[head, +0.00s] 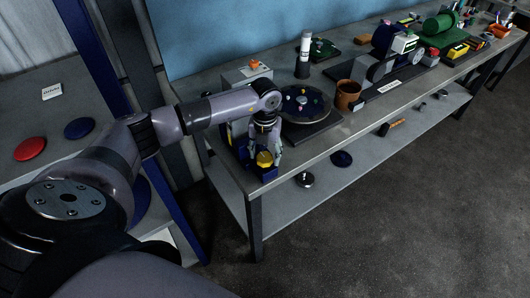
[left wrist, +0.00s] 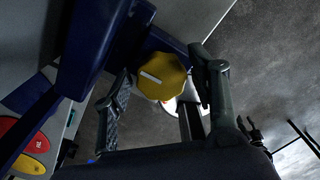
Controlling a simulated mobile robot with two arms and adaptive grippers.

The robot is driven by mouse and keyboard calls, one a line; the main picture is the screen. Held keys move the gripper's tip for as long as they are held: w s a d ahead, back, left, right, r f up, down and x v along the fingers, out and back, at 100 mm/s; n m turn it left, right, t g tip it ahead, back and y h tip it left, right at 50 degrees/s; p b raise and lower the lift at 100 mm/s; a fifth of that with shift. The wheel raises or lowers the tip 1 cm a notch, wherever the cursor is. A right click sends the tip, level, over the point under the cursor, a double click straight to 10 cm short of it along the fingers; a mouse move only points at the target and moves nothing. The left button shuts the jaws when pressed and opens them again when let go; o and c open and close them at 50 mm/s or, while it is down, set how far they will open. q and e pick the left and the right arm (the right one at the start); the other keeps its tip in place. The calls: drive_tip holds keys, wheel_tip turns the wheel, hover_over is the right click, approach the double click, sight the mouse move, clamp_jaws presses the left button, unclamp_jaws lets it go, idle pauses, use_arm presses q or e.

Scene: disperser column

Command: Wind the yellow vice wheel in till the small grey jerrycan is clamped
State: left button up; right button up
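The yellow vice wheel (head: 265,158) sits at the front of the blue vice (head: 268,173), at the near left corner of the workbench. In the left wrist view the wheel (left wrist: 165,84) shows face-on with a white stripe, in front of the vice's blue body (left wrist: 88,45). My left gripper (head: 264,149) is at the wheel with one finger on each side of it. In the left wrist view its fingers (left wrist: 160,68) stand apart, close to the wheel's rim; firm contact does not show. I cannot make out the small grey jerrycan. My right gripper is not in view.
A round dark disc (head: 304,103) on a base, a brown cup (head: 347,94) and a grey box (head: 246,74) stand on the bench behind the vice. A lower shelf (head: 330,178) runs beneath. Floor at right is clear.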

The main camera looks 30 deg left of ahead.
use_arm(q)
drive_tip(key=c, duration=0.9)
drive_tip(key=shift+o, duration=0.2)
drive_tip(key=shift+f+m+b, duration=0.2)
drive_tip(key=shift+m+b, duration=0.8)
drive_tip(key=shift+b, duration=0.25)
drive_tip(key=m+b, duration=0.6)
drive_tip(key=m, duration=0.1)
drive_tip(key=shift+d+b, duration=0.2)
drive_tip(key=shift+b, duration=0.2)
drive_tip(key=m+b, duration=0.5)
drive_tip(key=m, duration=0.1)
drive_tip(key=shift+d+r, duration=0.1)
drive_tip(key=shift+d, duration=0.05)
drive_tip(key=m+b, duration=0.2)
drive_tip(key=m, duration=0.1)
drive_tip(key=shift+s+m, duration=0.15)
drive_tip(key=shift+m, duration=0.15)
drive_tip(key=shift+d+r+m+b, duration=0.15)
drive_tip(key=shift+m+b, duration=0.3)
drive_tip(key=shift+m, duration=0.65)
